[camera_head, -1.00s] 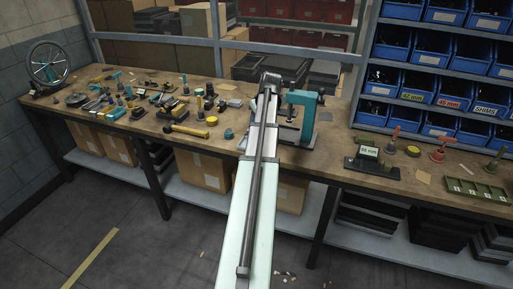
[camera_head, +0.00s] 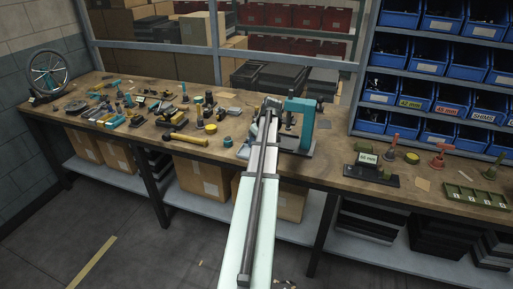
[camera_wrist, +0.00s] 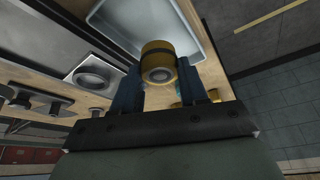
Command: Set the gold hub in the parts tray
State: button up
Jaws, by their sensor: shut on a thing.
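The gold hub (camera_wrist: 158,62) is a short gold cylinder with a grey band and a round bore. In the wrist view it sits between the two blue fingers of my gripper (camera_wrist: 158,76), which is shut on it. The parts tray (camera_wrist: 103,18) is a pale, shallow metal tray with raised walls, just beyond the hub in that view. The hub overlaps its inside in the picture; I cannot tell whether it touches the floor. In the head view my arm hides the gripper and the held hub.
A teal press (camera_head: 302,122) stands close to the right of my arm. A yellow-handled mallet (camera_head: 186,139), a gold disc (camera_head: 211,129) and a teal cylinder (camera_head: 227,142) lie to the left. A block labelled 68 mm (camera_head: 368,158) and a green compartment tray (camera_head: 475,196) are further right.

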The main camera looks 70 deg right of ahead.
jog(key=shift+f, duration=1.6)
jog(key=shift+f, duration=0.15)
jog(key=o, duration=1)
jog(key=v, duration=1.2)
jog(key=shift+w, duration=0.15)
